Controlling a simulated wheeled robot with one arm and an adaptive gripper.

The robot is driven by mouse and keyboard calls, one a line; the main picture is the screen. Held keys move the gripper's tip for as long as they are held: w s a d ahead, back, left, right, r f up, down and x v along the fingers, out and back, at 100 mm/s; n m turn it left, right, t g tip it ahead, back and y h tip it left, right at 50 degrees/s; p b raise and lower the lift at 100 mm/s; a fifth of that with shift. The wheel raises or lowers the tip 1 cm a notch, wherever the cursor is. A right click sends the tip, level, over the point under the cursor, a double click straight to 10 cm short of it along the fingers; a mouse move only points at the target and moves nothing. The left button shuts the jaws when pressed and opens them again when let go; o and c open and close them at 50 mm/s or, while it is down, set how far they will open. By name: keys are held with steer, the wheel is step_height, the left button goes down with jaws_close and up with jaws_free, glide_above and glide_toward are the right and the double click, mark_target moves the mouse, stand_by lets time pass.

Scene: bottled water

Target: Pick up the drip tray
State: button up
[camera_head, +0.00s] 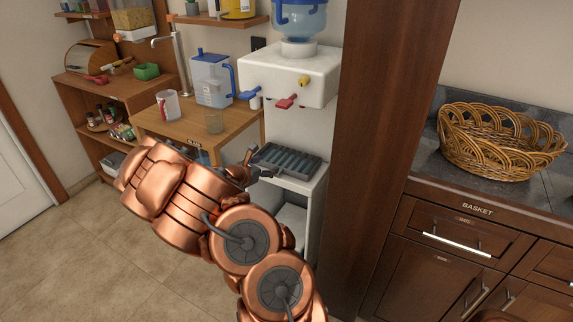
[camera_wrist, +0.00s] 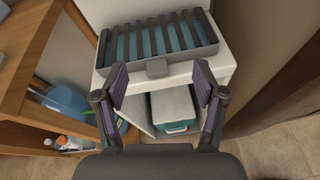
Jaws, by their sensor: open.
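The drip tray (camera_head: 290,161) is a dark grey slatted tray lying on the white ledge of the water dispenser (camera_head: 289,77), below its taps. In the wrist view the drip tray (camera_wrist: 158,38) shows whole at the top, with a small tab at the middle of its front edge and bluish colour between its slats. My gripper (camera_head: 252,165) is beside the tray's left front in the head view. In the wrist view my gripper (camera_wrist: 160,78) is open and empty, its two fingers apart on either side below the tab. The fingers look clear of the tray.
A box (camera_wrist: 174,108) sits in the compartment under the ledge.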

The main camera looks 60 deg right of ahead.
mark_target(285, 163)
steer(key=shift+w+d+f+n+t+y+p, duration=0.15)
steer(key=shift+w+d+f+n+p, duration=0.15)
steer(key=shift+d+f, duration=1.1)
steer(key=shift+w+d+f+n+t+y+p, duration=0.2)
steer(key=shift+d+f+n, duration=0.25)
steer(key=shift+d+f, duration=0.95)
steer(key=shift+w+d+f+n+g+y+p, duration=0.1)
steer(key=shift+w+d+f+n+p, duration=0.2)
steer(key=shift+d+f, duration=1.1)
steer(key=shift+s+a+f, duration=0.1)
steer(key=shift+a+f, duration=0.3)
steer(key=shift+a, duration=0.05)
steer(key=shift+c, duration=0.3)
jaws_close()
